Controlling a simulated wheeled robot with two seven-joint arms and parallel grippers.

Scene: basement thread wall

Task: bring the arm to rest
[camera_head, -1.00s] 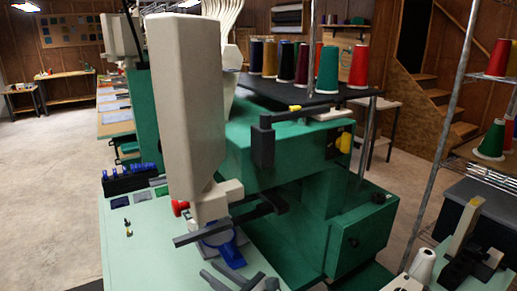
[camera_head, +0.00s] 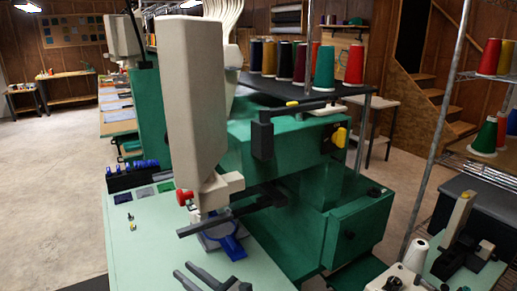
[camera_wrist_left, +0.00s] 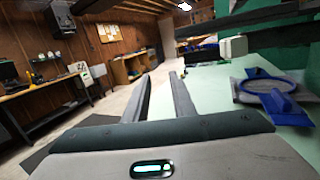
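My left gripper (camera_head: 190,276) shows at the bottom of the head view, over the near part of the pale green table (camera_head: 140,268). Its two dark fingers are apart, with nothing between them. In the left wrist view the fingers (camera_wrist_left: 160,82) are also spread, with floor and table edge beyond. A blue hoop with a flat blue bracket (camera_head: 230,246) lies on the table under the embroidery machine's dark arm, apart from my gripper. It also shows at the right of the left wrist view (camera_wrist_left: 280,106). My right gripper is not in view.
The green embroidery machine (camera_head: 300,190) with its beige head (camera_head: 180,90) stands close beyond the gripper. Thread cones (camera_head: 323,70) stand on its top. A wire shelf (camera_head: 480,160) and a small device (camera_head: 458,240) are at right. Open floor (camera_head: 50,190) lies at left.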

